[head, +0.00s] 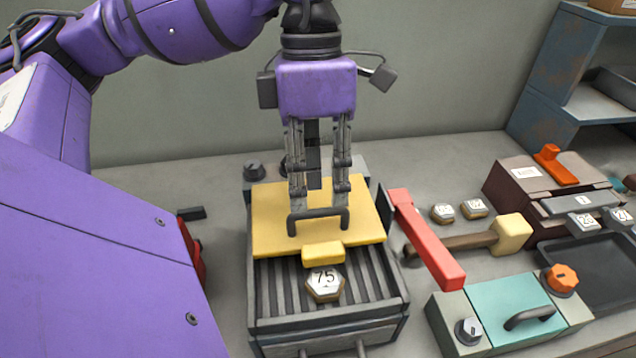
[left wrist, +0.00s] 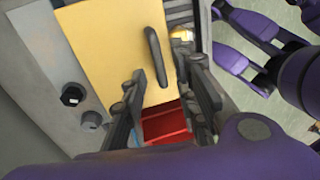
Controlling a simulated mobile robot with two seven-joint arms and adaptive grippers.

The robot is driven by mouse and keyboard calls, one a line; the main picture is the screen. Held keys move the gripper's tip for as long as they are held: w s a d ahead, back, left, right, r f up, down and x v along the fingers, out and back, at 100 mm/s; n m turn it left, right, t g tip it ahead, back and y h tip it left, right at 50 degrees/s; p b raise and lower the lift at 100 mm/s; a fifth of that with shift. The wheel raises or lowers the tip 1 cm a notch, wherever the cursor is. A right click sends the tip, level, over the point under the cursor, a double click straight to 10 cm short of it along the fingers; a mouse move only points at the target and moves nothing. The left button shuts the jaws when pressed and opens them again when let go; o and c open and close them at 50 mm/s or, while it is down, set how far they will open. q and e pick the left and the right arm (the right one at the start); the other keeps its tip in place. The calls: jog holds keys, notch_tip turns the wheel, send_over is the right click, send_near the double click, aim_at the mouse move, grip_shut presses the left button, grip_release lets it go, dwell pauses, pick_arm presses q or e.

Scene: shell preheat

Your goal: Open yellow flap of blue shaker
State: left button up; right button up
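The yellow flap (head: 272,225) lies over the back part of a box that looks dark grey rather than blue (head: 265,318). A dark bar handle (head: 318,213) stands on the flap near its front edge. My left gripper (head: 319,203) points down over the flap, just at the handle, with its fingers apart. In the left wrist view the handle (left wrist: 157,56) shows between and beyond the open fingers (left wrist: 160,92); contact cannot be told. The flap also shows there (left wrist: 110,40), looking flat. My right gripper is not seen.
A hexagonal piece marked 75 (head: 325,282) lies on the ribbed grate ahead of a yellow block (head: 324,252). A red bar (head: 430,240) and a yellow-headed mallet (head: 511,233) lie close on the right. A teal-lidded box (head: 505,312) stands front right. Knobs (head: 254,171) sit behind the flap.

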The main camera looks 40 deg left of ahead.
aim_at(315, 211)
pick_arm(q)
jog(key=shift+s+d+f, duration=0.1)
jog(key=shift+f, duration=0.7)
jog(key=shift+s+d+f, duration=0.1)
jog(key=shift+f, duration=0.65)
jog(key=shift+w, duration=0.1)
grip_shut()
